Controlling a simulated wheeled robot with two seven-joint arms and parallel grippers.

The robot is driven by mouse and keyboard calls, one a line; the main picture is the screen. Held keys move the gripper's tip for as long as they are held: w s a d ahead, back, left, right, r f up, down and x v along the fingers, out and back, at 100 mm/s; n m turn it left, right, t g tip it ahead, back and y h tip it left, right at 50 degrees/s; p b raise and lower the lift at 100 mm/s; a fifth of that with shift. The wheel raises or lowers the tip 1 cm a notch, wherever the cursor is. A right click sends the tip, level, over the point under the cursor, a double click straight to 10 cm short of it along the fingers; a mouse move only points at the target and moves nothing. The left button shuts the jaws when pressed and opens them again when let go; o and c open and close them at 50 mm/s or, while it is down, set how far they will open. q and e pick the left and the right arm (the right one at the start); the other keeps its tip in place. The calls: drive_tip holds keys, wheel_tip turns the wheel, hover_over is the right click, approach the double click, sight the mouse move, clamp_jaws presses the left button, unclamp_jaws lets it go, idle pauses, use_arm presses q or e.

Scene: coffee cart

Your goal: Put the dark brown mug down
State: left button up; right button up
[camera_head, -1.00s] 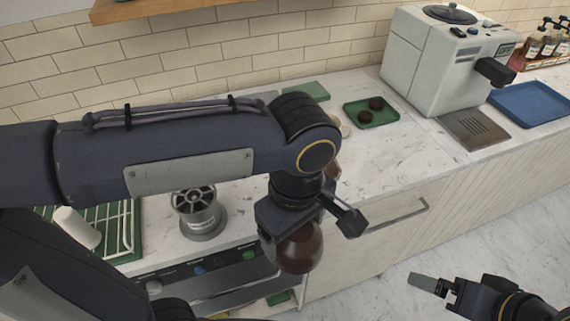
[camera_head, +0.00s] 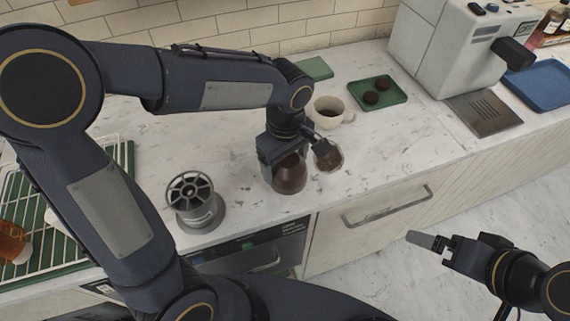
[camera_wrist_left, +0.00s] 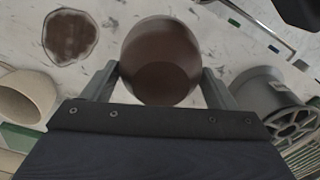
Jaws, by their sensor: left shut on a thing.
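The dark brown mug (camera_head: 289,178) is between the fingers of my left gripper (camera_head: 288,160), close above or on the white counter near its front edge; I cannot tell whether its base touches. In the left wrist view the round mug (camera_wrist_left: 161,60) fills the gap between the two fingers (camera_wrist_left: 158,88). My left gripper is shut on it and hides part of it. My right gripper (camera_head: 434,243) is at the lower right, over the floor in front of the cabinets; its finger opening is unclear.
A grey spoked-top cylinder (camera_head: 195,204) stands to the left. A green tray (camera_head: 393,97) with two dark pucks lies behind right. Marble counter (camera_head: 410,145) is clear at right.

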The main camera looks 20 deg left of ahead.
use_arm(q)
drive_tip(key=shift+w+a+f, duration=0.2)
drive_tip(key=shift+w+f, duration=0.25)
drive_tip(key=shift+f, duration=0.05)
drive_tip(key=shift+w+a+f, duration=0.1)
drive_tip(key=shift+w+f, duration=0.05)
drive_tip(key=shift+f, duration=0.8)
drive_tip(key=shift+w+f, duration=0.1)
drive_tip(key=shift+f, duration=0.85)
drive_tip(key=shift+f, duration=0.2)
drive_tip(key=o, duration=1.2)
drive_tip(key=shift+c, duration=0.2)
drive_tip(key=shift+r, duration=0.1)
wheel_tip(320, 180, up, 12)
drive_tip(key=shift+r, duration=0.1)
